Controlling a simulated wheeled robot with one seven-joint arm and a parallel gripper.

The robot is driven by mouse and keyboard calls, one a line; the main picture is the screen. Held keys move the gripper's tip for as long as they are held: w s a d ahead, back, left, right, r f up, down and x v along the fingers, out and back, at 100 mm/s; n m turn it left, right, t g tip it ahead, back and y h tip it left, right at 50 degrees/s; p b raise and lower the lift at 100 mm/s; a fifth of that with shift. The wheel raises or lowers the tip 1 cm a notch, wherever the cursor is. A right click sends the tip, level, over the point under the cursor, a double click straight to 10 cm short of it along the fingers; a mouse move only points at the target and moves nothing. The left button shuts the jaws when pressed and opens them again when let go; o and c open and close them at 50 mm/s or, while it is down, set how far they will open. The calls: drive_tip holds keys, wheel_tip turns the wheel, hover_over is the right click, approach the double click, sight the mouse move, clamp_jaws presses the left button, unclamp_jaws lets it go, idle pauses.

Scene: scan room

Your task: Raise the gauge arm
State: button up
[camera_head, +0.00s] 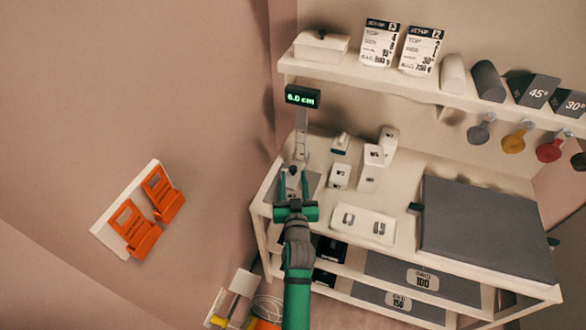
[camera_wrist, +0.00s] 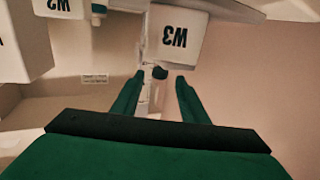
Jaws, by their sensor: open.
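The gauge stands at the left end of the table, with a pale upright post (camera_head: 301,135) and a dark display (camera_head: 302,96) reading 6.0 cm in green. My green gripper (camera_head: 294,178) is in front of the post, with its fingers open and pointing toward it. In the wrist view my gripper (camera_wrist: 160,76) has a small dark knob (camera_wrist: 159,72) between its fingertips, with a gap on either side. The knob appears to belong to the gauge arm. Most of the arm is hidden behind my gripper and the glare.
White blocks (camera_head: 374,155) stand right of the gauge; a block marked W3 (camera_wrist: 177,36) lies just beyond my fingertips in the wrist view. A white tray (camera_head: 377,235) and a large dark pad (camera_head: 490,235) are farther right. A shelf (camera_head: 400,86) hangs above.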

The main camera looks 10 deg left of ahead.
sight(293, 171)
drive_tip(key=shift+w+a, duration=0.25)
drive_tip(key=shift+w, duration=0.95)
drive_tip(key=shift+w+a, duration=0.2)
drive_tip(key=shift+w, duration=0.95)
